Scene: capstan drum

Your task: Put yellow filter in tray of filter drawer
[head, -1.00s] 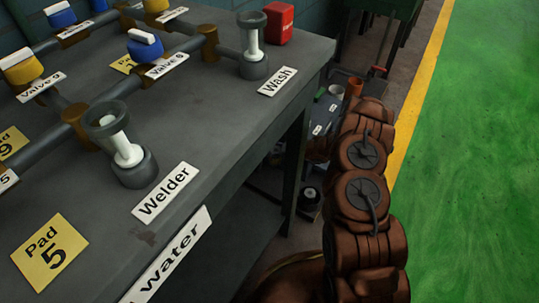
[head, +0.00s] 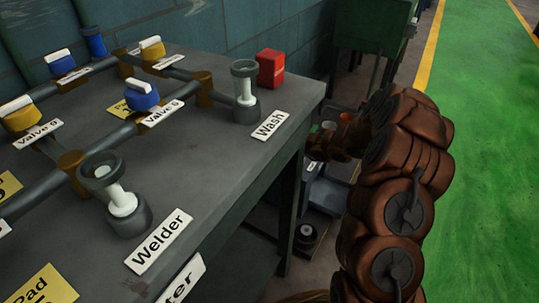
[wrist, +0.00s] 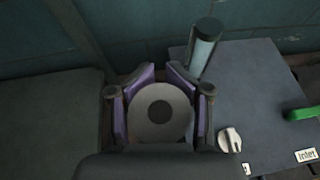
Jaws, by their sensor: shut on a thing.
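In the wrist view my gripper (wrist: 160,112) has its two purple-padded fingers on either side of a round grey-faced thing (wrist: 158,120), shut on it. Only its flat grey end with a darker centre faces the camera. No yellow shows on it, so I cannot tell from its look whether it is the yellow filter. In the head view my brown arm covers the right middle, and my fingers and the held thing are not clear there. I cannot make out a filter drawer or its tray in either view.
A grey bench (head: 215,160) with valves and a red box (head: 271,69) fills the left. A low shelf beyond it bears a black round part (head: 306,235). Near the gripper are a glass cylinder (wrist: 204,50), a white knob (wrist: 230,139) and a green handle (wrist: 300,114). Green floor lies right.

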